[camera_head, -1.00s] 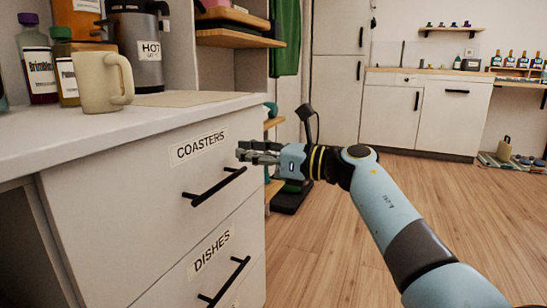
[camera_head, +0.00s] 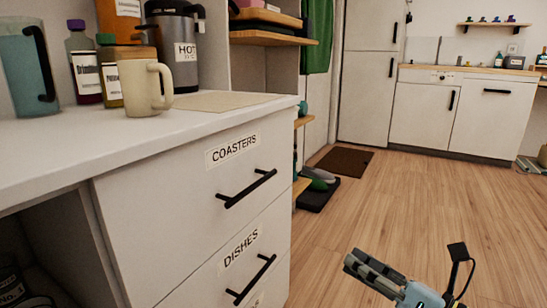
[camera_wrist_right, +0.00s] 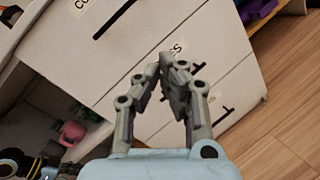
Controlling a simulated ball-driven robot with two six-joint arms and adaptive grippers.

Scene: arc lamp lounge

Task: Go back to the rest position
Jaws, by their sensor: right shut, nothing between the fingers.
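My right gripper (camera_head: 368,270) shows at the bottom of the head view, low over the wood floor and to the right of the drawer unit. It is shut and empty. In the right wrist view its fingers (camera_wrist_right: 166,62) come together in front of the drawer fronts, touching nothing that I can make out. My left gripper is in neither view.
The white drawer unit (camera_head: 150,200), with drawers labelled COASTERS and DISHES, stands at the left, its drawers closed. A cream mug (camera_head: 143,88), bottles and a HOT flask (camera_head: 183,55) stand on its top. Open floor (camera_head: 400,205) lies to the right.

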